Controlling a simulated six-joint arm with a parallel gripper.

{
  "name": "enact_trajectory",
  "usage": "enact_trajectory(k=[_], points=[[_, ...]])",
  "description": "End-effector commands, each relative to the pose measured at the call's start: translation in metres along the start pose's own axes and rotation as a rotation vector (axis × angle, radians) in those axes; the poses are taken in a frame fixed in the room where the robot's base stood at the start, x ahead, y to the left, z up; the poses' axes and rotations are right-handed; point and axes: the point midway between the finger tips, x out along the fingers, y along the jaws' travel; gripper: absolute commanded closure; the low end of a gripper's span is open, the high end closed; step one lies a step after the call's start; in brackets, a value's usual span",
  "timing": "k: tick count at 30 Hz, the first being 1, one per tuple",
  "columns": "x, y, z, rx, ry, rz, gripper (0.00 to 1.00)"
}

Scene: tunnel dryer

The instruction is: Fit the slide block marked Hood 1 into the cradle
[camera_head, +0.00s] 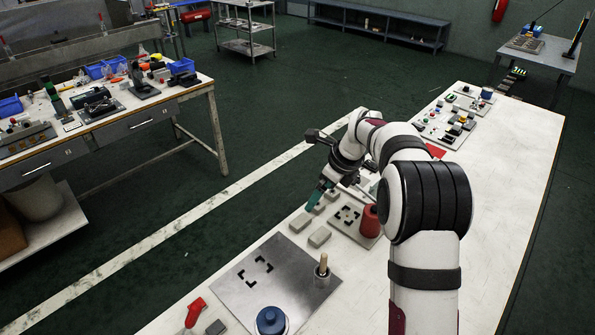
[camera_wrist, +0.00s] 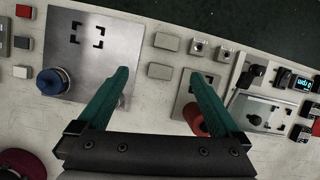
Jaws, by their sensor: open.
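My gripper (camera_head: 314,197) is open and empty above the bench; its teal fingers (camera_wrist: 158,73) spread wide in the wrist view. Between and beyond the fingertips lie plain grey rectangular blocks: one between the tips (camera_wrist: 159,71), one just beyond it (camera_wrist: 166,41). In the head view grey blocks lie below and beside the gripper, one nearer (camera_head: 320,237) and one to its left (camera_head: 300,222). No Hood 1 marking is legible, so I cannot tell which block it is. I cannot identify the cradle for certain.
A red cylinder (camera_head: 370,222) stands on a smaller marked plate (camera_head: 340,229). Small devices crowd the bench's far end; its right side is clear.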

Motion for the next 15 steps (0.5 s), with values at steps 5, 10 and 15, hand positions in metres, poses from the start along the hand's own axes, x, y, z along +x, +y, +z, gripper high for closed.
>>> enact_trajectory(k=[5, 10, 15], points=[[0.035, -0.021, 0.004, 0.144, -0.019, -0.012, 0.0], [0.084, -0.02, 0.005, 0.144, -0.017, -0.01, 0.0], [0.121, -0.02, 0.006, 0.141, -0.018, -0.012, 0.0]])
